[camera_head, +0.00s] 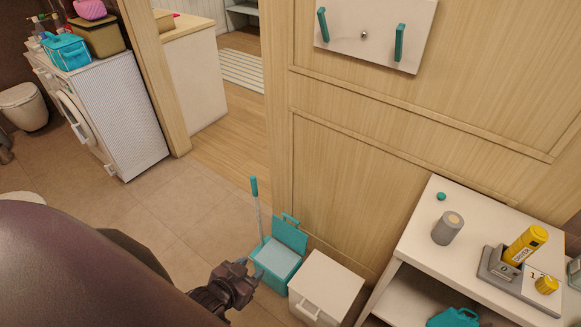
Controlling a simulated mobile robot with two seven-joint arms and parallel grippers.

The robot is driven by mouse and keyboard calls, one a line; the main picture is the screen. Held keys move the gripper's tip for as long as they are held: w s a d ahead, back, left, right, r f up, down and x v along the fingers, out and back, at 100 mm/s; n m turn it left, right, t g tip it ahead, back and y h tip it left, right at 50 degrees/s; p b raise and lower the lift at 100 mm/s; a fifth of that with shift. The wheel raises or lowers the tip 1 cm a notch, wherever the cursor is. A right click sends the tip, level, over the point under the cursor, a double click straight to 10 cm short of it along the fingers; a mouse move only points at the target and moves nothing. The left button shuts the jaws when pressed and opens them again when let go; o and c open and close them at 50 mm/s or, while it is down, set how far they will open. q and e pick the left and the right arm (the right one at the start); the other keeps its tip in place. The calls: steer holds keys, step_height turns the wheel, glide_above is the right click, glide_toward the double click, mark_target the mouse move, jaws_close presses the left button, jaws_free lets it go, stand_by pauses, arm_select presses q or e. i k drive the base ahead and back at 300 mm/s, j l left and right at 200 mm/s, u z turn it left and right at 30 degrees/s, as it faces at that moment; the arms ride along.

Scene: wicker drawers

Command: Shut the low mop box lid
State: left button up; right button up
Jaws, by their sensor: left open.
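The mop box (276,284) is a small teal bin with a pale inside, standing on the floor. Its teal lid (291,236) is raised, standing up at the back edge with a handle on its top. A mop (258,215) with a teal grip stands up at the box's left. My left gripper (249,271) is open and empty, at the left front side of the box and below the raised lid. I cannot tell if its fingertips touch the box. My right gripper is out of view.
A white box (330,284) with a handle stands close on the right of the mop box. A white shelf table (408,249) stands further right. A wooden panel wall (345,190) rises behind. The tiled floor (160,215) to the left is clear.

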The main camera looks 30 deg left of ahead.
mark_target(289, 235)
steer(key=u, duration=1)
steer(key=i+j, duration=0.2)
steer(key=j, duration=0.15)
steer(key=i+j, duration=0.15)
steer(key=j, duration=0.15)
steer(key=i+j, duration=0.2)
steer(key=j, duration=0.15)
steer(key=z, duration=0.05)
